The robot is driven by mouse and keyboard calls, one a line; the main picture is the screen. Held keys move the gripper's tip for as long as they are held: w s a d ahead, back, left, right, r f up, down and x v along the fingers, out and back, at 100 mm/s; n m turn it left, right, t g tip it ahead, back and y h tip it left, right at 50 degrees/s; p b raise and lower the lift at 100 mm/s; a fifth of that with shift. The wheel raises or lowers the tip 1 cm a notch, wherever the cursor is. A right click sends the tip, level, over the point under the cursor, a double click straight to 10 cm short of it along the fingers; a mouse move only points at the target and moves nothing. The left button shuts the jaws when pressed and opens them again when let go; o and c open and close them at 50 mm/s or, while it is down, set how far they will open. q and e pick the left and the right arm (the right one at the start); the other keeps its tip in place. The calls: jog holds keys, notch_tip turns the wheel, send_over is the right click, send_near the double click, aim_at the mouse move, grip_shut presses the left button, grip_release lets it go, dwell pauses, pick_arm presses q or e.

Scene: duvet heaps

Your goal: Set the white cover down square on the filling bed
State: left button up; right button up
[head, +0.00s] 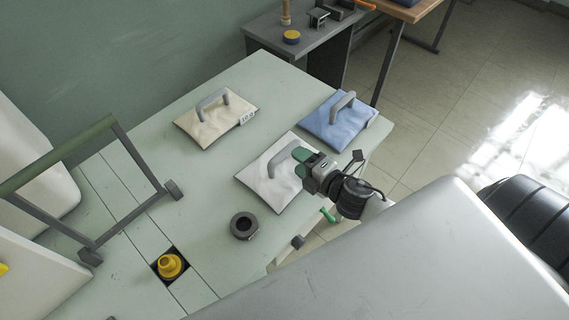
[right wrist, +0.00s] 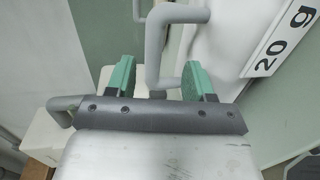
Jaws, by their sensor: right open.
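The white cover (head: 261,181) is a flat, puffy square with a grey loop handle (head: 283,160), lying on the pale green table. My right gripper (head: 303,162) is at the right end of this handle. In the right wrist view its two green fingers (right wrist: 158,84) stand apart, with a grey handle (right wrist: 152,50) showing between and beyond them; I cannot tell if they touch it. A white surface there bears a "20 g" label (right wrist: 283,38). My left gripper is not in view. I cannot tell which part of the table is the filling bed.
A cream cover (head: 205,125) and a blue cover (head: 335,125), both handled, lie behind the white one. A dark ring (head: 243,226) and a yellow knob (head: 170,265) in a square recess are nearer. A grey frame with a green bar (head: 58,156) stands left.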

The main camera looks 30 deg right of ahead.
aim_at(287, 151)
jog(key=shift+w+a+r, duration=0.1)
jog(key=shift+w+a, duration=0.15)
jog(key=shift+w, duration=0.3)
jog(key=x, duration=0.1)
jog(key=p+x, duration=0.1)
jog(key=x, duration=0.1)
jog(key=shift+w+a+r+p, duration=0.2)
jog(key=shift+w+a+p, duration=0.1)
jog(key=shift+p, duration=0.05)
jog(key=shift+w+a+f, duration=0.15)
jog(key=shift+w+f, duration=0.05)
jog(key=shift+w, duration=0.25)
jog(key=shift+s, duration=0.1)
jog(key=shift+c, duration=1.1)
grip_shut()
